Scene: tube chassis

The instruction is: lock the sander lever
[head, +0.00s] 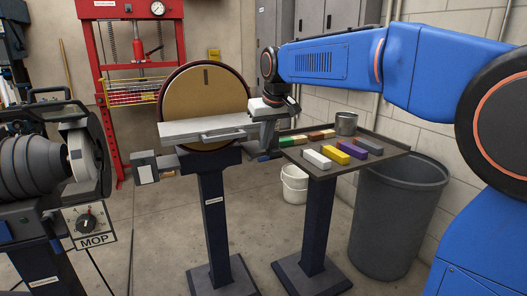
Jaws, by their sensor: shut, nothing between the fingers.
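The disc sander has a round tan disc (190,105) in a dark rim, with a flat grey work table (190,127) in front of it. A dark bar-like handle (222,133) lies along the table's front edge; I cannot tell whether it is the lever. My gripper (264,150) points down at the right end of the sander table. It is shut and empty. It covers what lies behind it, and I cannot tell whether it touches the sander.
A stand with a tray (392,150) of coloured bars and a metal cup (346,123) stands close on the right. A grey bin (395,220) and white bucket (295,185) are behind. A polishing machine (45,165) is at left, a red press (92,85) at the back.

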